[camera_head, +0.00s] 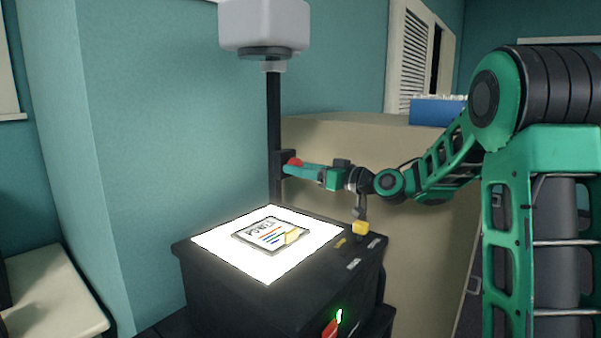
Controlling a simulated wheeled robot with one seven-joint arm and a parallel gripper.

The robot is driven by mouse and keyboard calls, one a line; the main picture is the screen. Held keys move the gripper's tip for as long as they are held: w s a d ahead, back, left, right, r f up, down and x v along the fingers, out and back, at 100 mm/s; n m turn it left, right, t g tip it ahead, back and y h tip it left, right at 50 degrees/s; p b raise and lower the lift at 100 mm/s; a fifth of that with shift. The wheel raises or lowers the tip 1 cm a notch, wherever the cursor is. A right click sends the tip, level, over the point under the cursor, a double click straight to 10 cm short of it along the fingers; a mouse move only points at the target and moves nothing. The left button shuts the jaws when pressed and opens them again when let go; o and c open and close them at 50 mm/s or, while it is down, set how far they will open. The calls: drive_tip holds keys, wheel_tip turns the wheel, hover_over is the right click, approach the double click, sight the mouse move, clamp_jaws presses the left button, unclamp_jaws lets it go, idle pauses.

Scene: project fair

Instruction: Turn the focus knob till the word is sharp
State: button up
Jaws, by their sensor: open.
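The overhead projector (215,275) stands in the middle, with a lit white glass top and a dark post (273,130) rising behind it to a grey head (264,25). A red knob (294,162) sits on the post's right side. My gripper (303,169) is at the knob, coming from the right, with its fingertips beside or around it; I cannot tell whether they touch. The jaws are open. A framed slide (271,234) with a dark word and coloured lines lies on the lit glass. The projected word is not in view.
A red switch or lever (330,329) and a green light (339,316) are on the projector's front. A beige cabinet (420,230) stands behind my arm, bearing a blue box (437,112). A pale table (50,297) is at lower left. The teal wall is close behind the post.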

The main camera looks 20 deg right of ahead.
drive_tip(key=v, duration=1)
